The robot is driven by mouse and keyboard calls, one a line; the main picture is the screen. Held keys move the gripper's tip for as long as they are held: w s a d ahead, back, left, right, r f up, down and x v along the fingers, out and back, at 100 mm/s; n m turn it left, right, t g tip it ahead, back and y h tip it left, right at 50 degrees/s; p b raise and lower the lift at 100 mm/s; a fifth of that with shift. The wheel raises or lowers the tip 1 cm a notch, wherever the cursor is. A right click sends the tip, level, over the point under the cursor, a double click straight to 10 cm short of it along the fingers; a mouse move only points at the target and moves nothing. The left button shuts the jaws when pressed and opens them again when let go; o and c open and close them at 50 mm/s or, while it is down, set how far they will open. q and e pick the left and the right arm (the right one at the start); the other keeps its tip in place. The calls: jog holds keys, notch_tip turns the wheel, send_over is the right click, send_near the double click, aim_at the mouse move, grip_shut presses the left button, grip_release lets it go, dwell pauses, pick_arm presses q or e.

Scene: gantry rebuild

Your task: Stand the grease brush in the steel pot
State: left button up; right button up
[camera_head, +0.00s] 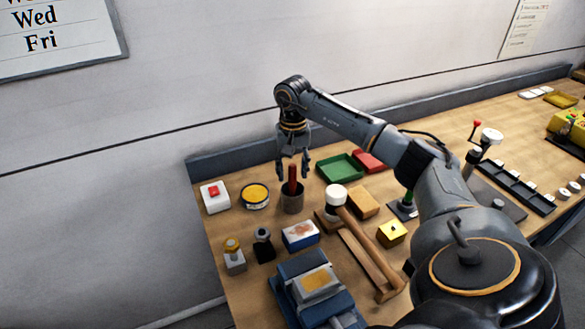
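The steel pot (292,203) stands upright on the wooden bench, left of the mallet. The grease brush (293,178) stands in the pot with its red handle pointing up. My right gripper (293,172) hangs straight down above the pot. Its fingers are spread to either side of the handle's top, and a gap seems to show between them and the handle. The brush's lower end is hidden inside the pot. My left gripper is not in view.
A yellow tin (255,196) and a white box with a red button (214,196) stand left of the pot. A green tray (340,169) lies behind it. A white-headed mallet (337,199) lies close on the right. A blue vise (313,290) sits in front.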

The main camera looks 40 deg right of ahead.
notch_tip(320, 180, up, 12)
dwell(0.6)
dwell(0.8)
